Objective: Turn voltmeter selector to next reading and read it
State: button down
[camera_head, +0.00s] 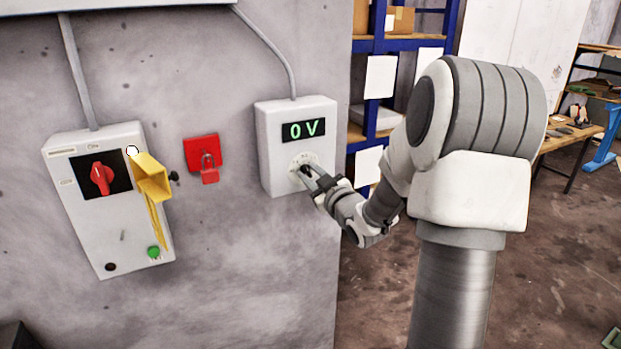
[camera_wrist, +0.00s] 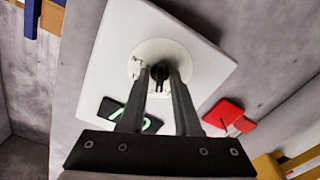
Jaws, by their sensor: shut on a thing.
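The voltmeter (camera_head: 277,158) is a white box on the grey wall, with a dark display (camera_head: 304,130) that reads "0 V" in green. Its selector is a black knob (camera_wrist: 159,72) on a round pale dial (camera_wrist: 148,52) below the display. My gripper (camera_head: 306,170) reaches in from the right and is shut on the selector knob. In the wrist view the two fingers (camera_wrist: 160,80) stand on either side of the knob, and they partly cover the display. Which dial mark the knob points to cannot be read.
Left of the voltmeter, a red padlock (camera_head: 209,168) hangs on a red plate. Further left is a grey control box (camera_head: 110,220) with a red rotary switch (camera_head: 101,178), a yellow part (camera_head: 152,178) and a green button (camera_head: 154,252). Blue shelving (camera_head: 378,75) stands behind my arm.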

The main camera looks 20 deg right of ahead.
jog(key=m, duration=0.4)
jog(key=shift+m, duration=0.4)
dwell(0.4)
jog(key=c, duration=0.9)
grip_release()
jog(key=shift+c, duration=0.2)
jog(key=shift+s, duration=0.15)
jog(key=s+b, duration=0.7)
jog(key=s, duration=1)
jog(key=shift+d+b, duration=0.3)
jog(key=shift+b, duration=0.05)
